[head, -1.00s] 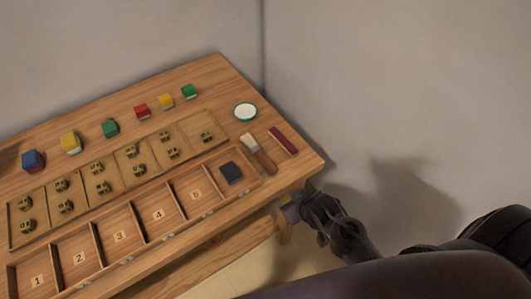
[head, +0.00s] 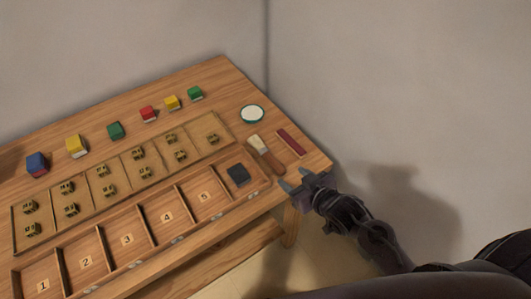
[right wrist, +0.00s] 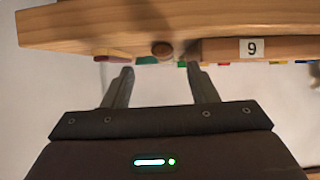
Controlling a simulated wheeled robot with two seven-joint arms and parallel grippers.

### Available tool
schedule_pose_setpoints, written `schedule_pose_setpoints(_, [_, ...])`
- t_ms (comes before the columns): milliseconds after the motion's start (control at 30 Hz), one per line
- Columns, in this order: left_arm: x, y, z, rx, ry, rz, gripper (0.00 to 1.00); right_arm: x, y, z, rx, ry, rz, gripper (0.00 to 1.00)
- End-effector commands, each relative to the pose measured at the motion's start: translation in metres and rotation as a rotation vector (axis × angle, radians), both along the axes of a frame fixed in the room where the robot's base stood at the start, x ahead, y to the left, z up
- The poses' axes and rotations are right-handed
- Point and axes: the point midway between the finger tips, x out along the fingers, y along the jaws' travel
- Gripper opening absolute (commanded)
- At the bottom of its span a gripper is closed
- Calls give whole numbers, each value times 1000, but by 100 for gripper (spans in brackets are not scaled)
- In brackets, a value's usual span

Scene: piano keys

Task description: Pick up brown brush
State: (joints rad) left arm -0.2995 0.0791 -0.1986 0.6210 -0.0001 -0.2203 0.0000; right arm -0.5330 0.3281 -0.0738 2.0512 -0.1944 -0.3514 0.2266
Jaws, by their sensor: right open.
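The brown brush (head: 265,153) lies on the table's right part, its pale bristles pointing to the back left and its brown handle toward the front right. In the right wrist view, a round brown end (right wrist: 162,49) at the table edge looks like its handle tip. My right gripper (head: 293,179) is open and empty at the table's front right edge, just short of the brush handle. In the right wrist view its two fingers (right wrist: 160,78) point at the table edge, apart. My left gripper is not in view.
A dark red bar (head: 290,143) lies right of the brush, a white-green round dish (head: 252,114) behind it. A dark block (head: 238,174) sits in the numbered wooden tray (head: 148,252) to the left. Coloured blocks line the back; walls stand behind the table (head: 215,80).

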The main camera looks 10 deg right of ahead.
Motion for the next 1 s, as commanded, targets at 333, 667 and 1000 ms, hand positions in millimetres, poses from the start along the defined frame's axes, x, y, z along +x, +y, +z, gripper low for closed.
schedule_pose_setpoints(333, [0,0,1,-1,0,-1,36,17,7,0,49,-77,39,53])
schedule_pose_setpoints(667, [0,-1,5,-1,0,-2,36,53,21,-15,48,-76,37,53])
schedule_pose_setpoints(1000, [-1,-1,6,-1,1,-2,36,71,28,-25,46,-75,39,53])
